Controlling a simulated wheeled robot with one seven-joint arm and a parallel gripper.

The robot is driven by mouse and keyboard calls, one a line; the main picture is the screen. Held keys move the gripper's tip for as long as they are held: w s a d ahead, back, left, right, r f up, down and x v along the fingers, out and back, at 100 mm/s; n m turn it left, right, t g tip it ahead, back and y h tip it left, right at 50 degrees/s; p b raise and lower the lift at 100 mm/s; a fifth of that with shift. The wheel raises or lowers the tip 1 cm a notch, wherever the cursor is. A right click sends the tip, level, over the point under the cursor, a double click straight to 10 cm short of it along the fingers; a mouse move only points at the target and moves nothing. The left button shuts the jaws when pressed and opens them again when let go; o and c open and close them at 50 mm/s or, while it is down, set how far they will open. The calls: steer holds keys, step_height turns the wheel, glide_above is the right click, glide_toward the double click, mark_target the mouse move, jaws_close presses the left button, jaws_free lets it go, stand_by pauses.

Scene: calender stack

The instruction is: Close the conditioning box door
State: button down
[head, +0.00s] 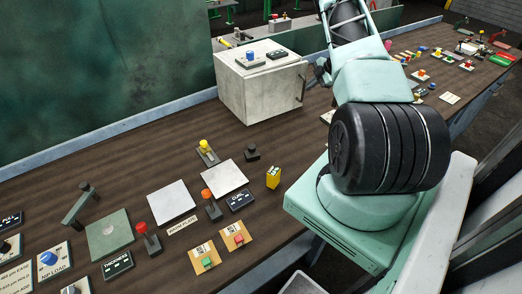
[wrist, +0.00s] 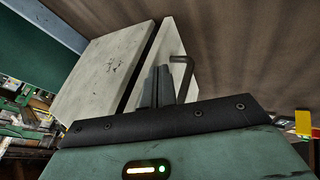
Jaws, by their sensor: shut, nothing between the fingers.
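The conditioning box (head: 245,95) is a pale grey box standing at the back of the brown bench. Its door (head: 288,95) is the panel on the box's right part, with a dark bar handle (head: 301,87). In the wrist view, a narrow dark gap runs between the box (wrist: 100,75) and the door (wrist: 171,42), so the door looks slightly ajar. My gripper (wrist: 156,70) is shut and empty, its fingers in front of the door beside the handle (wrist: 182,78). I cannot tell whether they touch the door. In the head view, my arm partly hides the gripper.
A blue knob unit (head: 250,58) and a dark label plate (head: 276,54) lie on the box top. Levers, pale plates and a yellow block (head: 273,177) stand nearer on the bench (head: 120,160). More small items fill the bench's far right. Bare bench lies left of the box.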

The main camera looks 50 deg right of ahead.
steer(key=w, duration=0.1)
steer(key=w+d, duration=0.1)
steer(key=shift+w+r+b, duration=0.1)
steer(key=shift+w+b, duration=0.25)
steer(key=shift+w, duration=0.05)
